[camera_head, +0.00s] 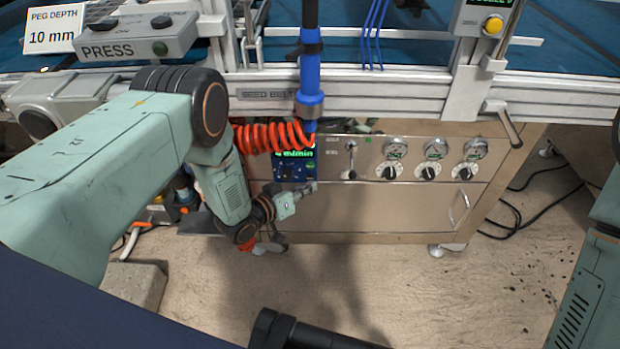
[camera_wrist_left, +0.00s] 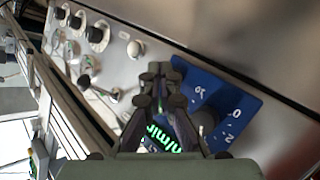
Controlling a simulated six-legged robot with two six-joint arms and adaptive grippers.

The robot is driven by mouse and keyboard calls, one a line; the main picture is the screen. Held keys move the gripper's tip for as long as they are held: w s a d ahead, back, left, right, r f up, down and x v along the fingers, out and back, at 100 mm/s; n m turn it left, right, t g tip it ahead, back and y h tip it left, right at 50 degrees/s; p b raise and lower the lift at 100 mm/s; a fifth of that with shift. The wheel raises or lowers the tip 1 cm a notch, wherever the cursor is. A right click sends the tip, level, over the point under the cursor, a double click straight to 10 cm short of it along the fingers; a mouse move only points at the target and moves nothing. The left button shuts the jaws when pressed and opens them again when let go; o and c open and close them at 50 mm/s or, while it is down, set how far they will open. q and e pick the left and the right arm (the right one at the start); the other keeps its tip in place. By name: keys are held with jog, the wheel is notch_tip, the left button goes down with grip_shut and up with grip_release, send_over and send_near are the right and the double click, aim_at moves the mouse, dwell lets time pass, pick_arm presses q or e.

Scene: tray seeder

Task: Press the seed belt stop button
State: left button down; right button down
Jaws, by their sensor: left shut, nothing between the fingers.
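The seed belt's metal control panel (camera_head: 400,152) is below the rail with the SEED BELT label (camera_head: 268,95). A blue control unit (camera_head: 284,160) with a green display sits at its left end; it also shows in the left wrist view (camera_wrist_left: 236,84), with a dial and numbers. A round pale metal button (camera_wrist_left: 134,49) shows beside this unit in the left wrist view; I cannot read any label on it. My left gripper (camera_head: 312,187) is shut and empty in front of the panel, its fingertips (camera_wrist_left: 156,72) close beside the button. I cannot tell whether they touch anything.
An orange coiled hose (camera_head: 270,136) hangs above the blue unit. A lever (camera_head: 351,160) and several black dials (camera_head: 390,173) are to the right. A yellow button (camera_head: 493,25) is on a box at top right. The floor in front is mostly clear.

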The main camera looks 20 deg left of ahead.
pick_arm(q)
jog(key=shift+w, duration=0.1)
dwell(0.6)
jog(key=shift+w+a+b, duration=0.15)
jog(key=shift+w+b, duration=0.15)
jog(key=shift+w, duration=0.05)
dwell(0.4)
jog(key=shift+s+p, duration=0.3)
jog(key=shift+s, duration=0.15)
jog(key=s+d+p, duration=0.2)
jog(key=s+p, duration=0.1)
jog(key=s, duration=0.2)
jog(key=shift+s, duration=0.4)
